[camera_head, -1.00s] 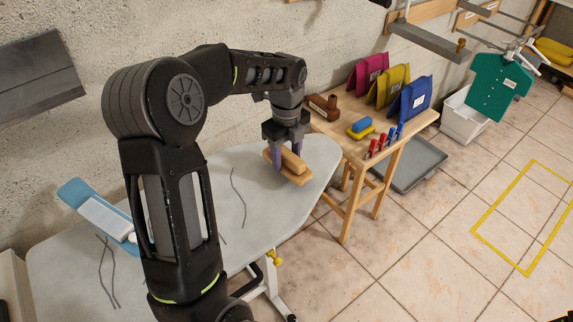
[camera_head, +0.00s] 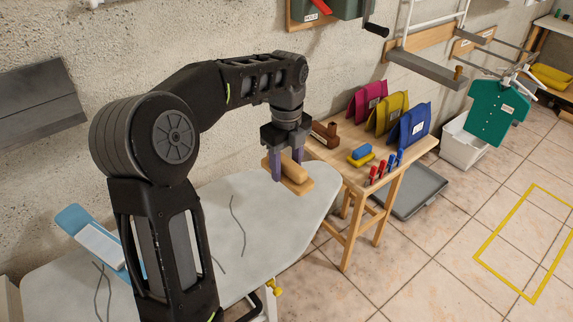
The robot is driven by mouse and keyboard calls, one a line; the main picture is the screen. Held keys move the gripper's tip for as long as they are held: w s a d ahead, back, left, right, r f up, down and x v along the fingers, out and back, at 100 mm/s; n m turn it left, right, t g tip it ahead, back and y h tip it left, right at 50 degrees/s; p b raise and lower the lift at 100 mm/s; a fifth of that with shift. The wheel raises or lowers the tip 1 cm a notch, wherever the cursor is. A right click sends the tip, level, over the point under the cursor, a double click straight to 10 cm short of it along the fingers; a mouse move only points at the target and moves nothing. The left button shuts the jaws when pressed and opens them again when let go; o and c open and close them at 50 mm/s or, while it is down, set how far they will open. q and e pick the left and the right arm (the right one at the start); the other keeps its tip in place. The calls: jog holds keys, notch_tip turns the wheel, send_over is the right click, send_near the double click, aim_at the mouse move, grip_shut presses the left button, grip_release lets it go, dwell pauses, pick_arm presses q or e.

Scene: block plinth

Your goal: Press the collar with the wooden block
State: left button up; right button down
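The wooden block (camera_head: 301,187) has a flat base and a rounded handle on top. My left gripper (camera_head: 288,165), with purple fingers, is shut on its handle. It holds the block over the far right end of the grey ironing board (camera_head: 265,235), with the base roughly level. The block looks raised above the cloth, though the gap is hard to judge. A teal garment (camera_head: 494,105) hangs on a rack at the right. I cannot make out a collar under the block. My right gripper is not in view.
A wooden side table (camera_head: 345,158) stands beside the board's tip. It holds a brown wooden piece (camera_head: 325,133), pink, yellow and blue (camera_head: 415,125) pouches, a blue-and-yellow item (camera_head: 361,155) and several red and blue clips (camera_head: 383,165). A blue tray (camera_head: 78,220) lies at the board's left.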

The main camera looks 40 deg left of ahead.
pick_arm(q)
jog(key=c, duration=0.8)
jog(key=w+d+f+n, duration=0.1)
jog(key=d+n, duration=0.2)
jog(key=w+d+f+n, duration=0.1)
jog(key=d+n, duration=0.1)
jog(key=n, duration=0.1)
jog(key=w+d+f+n, duration=0.1)
jog(key=d+f+n, duration=0.1)
jog(key=d+n, duration=0.1)
jog(key=shift+d+n, duration=0.3)
jog(key=shift+n, duration=0.2)
jog(key=d+f+n, duration=0.1)
jog(key=d+n, duration=0.2)
jog(key=d+f+n, duration=0.1)
jog(key=d+n, duration=0.2)
jog(key=n, duration=0.1)
jog(key=w+d+f+n, duration=0.1)
jog(key=d+f+n, duration=0.1)
jog(key=n, duration=0.1)
jog(key=shift+d+n, duration=0.3)
jog(key=shift+d, duration=0.1)
